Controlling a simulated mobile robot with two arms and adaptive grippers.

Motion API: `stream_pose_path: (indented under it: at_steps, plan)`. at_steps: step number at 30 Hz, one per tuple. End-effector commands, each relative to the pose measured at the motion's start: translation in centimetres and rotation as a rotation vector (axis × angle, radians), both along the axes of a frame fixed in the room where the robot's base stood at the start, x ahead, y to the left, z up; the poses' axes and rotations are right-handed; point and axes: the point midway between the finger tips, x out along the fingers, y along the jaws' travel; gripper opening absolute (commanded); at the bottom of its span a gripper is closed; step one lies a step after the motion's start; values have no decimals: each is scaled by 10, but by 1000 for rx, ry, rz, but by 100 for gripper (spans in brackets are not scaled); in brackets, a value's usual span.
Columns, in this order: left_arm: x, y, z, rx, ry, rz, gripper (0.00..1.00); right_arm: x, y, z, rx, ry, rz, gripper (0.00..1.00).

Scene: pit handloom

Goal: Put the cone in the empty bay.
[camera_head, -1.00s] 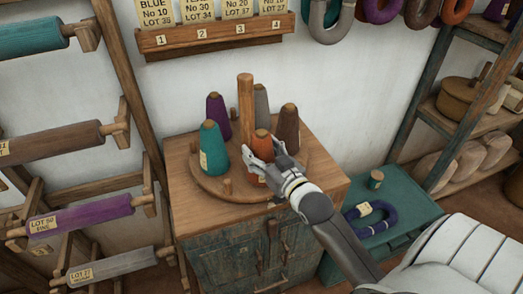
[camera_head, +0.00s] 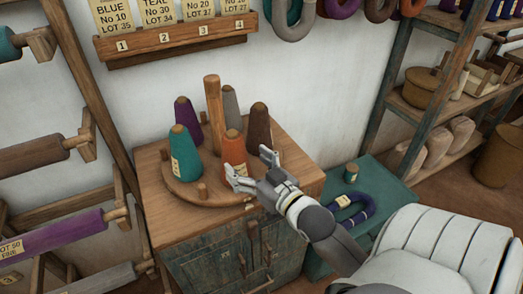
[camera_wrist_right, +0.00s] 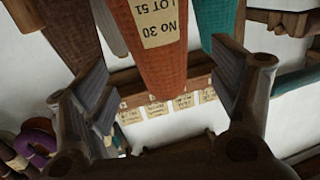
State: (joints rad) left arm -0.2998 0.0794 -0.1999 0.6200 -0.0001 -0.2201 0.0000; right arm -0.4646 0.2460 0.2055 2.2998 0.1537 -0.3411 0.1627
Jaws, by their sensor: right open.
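A round wooden stand (camera_head: 180,192) with a tall centre post (camera_head: 214,110) sits on the cabinet. An orange cone (camera_head: 233,145) stands upright at its front right, with a teal cone (camera_head: 186,155) to its left. Purple (camera_head: 188,116), grey (camera_head: 231,106) and brown (camera_head: 259,130) cones stand behind. My right gripper (camera_head: 250,165) is open just front-right of the orange cone. In the right wrist view the orange cone (camera_wrist_right: 155,65), labelled No 30 LOT 51, appears between the spread fingers. My left gripper is out of view.
The wooden cabinet top (camera_head: 300,170) is clear right of the stand. A lower teal chest (camera_head: 385,195) holds a blue yarn ring (camera_head: 352,210) and a small spool (camera_head: 351,173). A card rail (camera_head: 180,40) hangs behind. Roller racks are left, shelves right.

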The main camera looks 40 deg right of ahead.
Motion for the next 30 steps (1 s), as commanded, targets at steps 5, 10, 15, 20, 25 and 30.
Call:
stream_pose_path:
  at_steps: [5, 10, 15, 20, 25, 30]
  plan:
    - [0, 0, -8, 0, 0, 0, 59, -29, 1, -1, 0, 3, 0, 82]
    - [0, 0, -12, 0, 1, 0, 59, -47, 2, 0, 1, 1, -1, 82]
    - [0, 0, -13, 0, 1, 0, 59, -55, 2, 2, 1, 1, 0, 82]
    - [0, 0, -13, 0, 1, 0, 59, -56, 2, 3, 0, 0, -1, 82]
    - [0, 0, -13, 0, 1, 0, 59, -56, 2, 3, 0, 0, -1, 82]
    - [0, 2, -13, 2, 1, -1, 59, -52, -2, -22, 6, 42, -11, 82]
